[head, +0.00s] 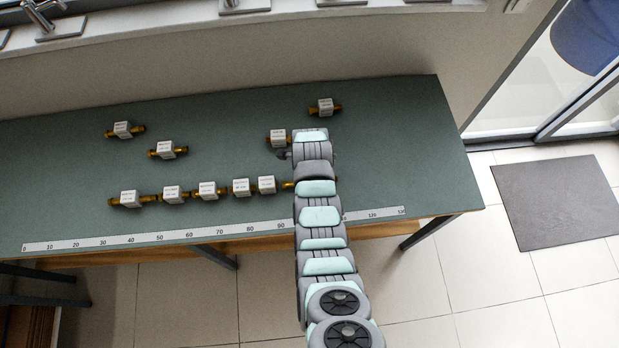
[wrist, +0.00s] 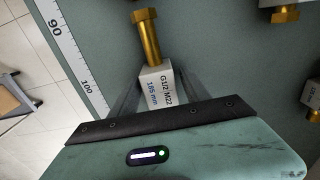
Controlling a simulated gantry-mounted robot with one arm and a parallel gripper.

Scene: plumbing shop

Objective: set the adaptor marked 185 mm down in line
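The adaptor marked 185 mm (wrist: 157,88) shows in the wrist view, with a white block lettered G1/2 M22 and a brass end pointing up the picture. My gripper (wrist: 158,78) has its two grey fingers against both sides of the block and looks shut on it. In the head view my arm covers most of this adaptor, at the right end of a row. The row's other adaptors (head: 207,190) lie end to end along the bench, the nearest (head: 266,184) just left of my arm. I cannot tell whether the held one touches the bench.
The green bench (head: 75,218) carries a ruler strip (head: 180,236) along its front edge. Behind the row lie loose adaptors: two at left (head: 123,130) (head: 165,150), one beside my wrist (head: 278,137), one at the back right (head: 325,106). The bench's right end is clear.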

